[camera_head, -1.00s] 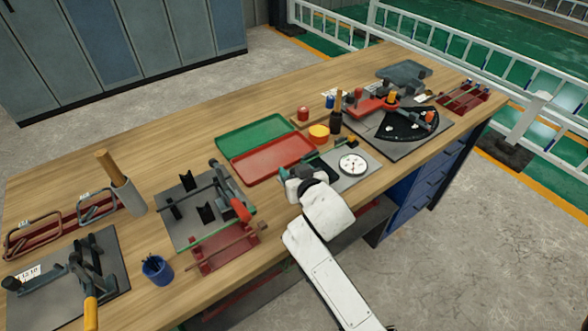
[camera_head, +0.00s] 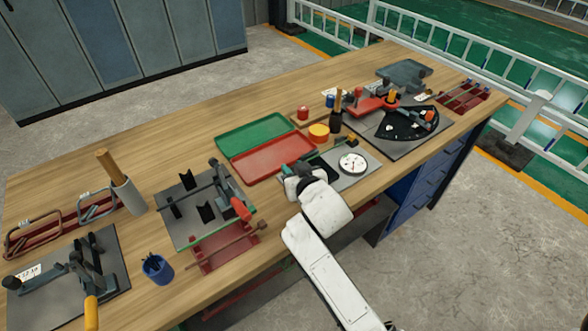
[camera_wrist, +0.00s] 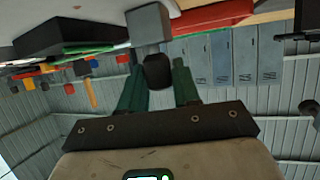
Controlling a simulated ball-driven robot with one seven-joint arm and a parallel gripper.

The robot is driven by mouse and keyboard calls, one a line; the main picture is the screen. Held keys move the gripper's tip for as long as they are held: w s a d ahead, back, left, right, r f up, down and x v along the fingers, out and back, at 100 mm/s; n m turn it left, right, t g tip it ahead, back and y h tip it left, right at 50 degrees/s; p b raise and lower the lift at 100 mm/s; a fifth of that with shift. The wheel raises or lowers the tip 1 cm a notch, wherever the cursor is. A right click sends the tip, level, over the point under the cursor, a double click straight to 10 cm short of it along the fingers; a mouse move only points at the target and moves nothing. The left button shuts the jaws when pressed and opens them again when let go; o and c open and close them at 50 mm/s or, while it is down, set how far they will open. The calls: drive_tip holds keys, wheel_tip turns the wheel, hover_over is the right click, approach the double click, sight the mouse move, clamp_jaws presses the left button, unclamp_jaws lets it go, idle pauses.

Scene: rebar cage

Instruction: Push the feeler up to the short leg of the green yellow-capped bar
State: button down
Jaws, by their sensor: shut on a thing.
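My gripper (camera_head: 289,168) is at the near left edge of the grey gauge plate (camera_head: 366,178) with the white dial (camera_head: 353,163). In the wrist view its green fingers are shut on a dark knob (camera_wrist: 158,72) under a grey block (camera_wrist: 150,25), which appears to be the feeler. A green bar (camera_wrist: 85,50) runs beside a dark block (camera_wrist: 62,36) in the wrist view. In the head view a thin green bar (camera_head: 327,151) shows on the plate, partly behind my gripper. A yellow cap and the contact between feeler and short leg cannot be made out.
A red tray (camera_head: 274,160) and a green tray (camera_head: 255,134) lie behind my gripper. A yellow-orange round tin (camera_head: 319,132) stands beyond it. To the left is a plate with black supports (camera_head: 206,211) and a red rack (camera_head: 228,252).

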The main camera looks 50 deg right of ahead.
drive_tip(key=shift+s+d+r+p, duration=0.2)
drive_tip(key=shift+d+p, duration=0.15)
drive_tip(key=shift+d, duration=0.3)
drive_tip(key=shift+d+f, duration=0.2)
drive_tip(key=shift+d, duration=0.2)
drive_tip(key=c, duration=0.9)
unclamp_jaws()
drive_tip(key=b+v, duration=0.1)
drive_tip(key=v, duration=1)
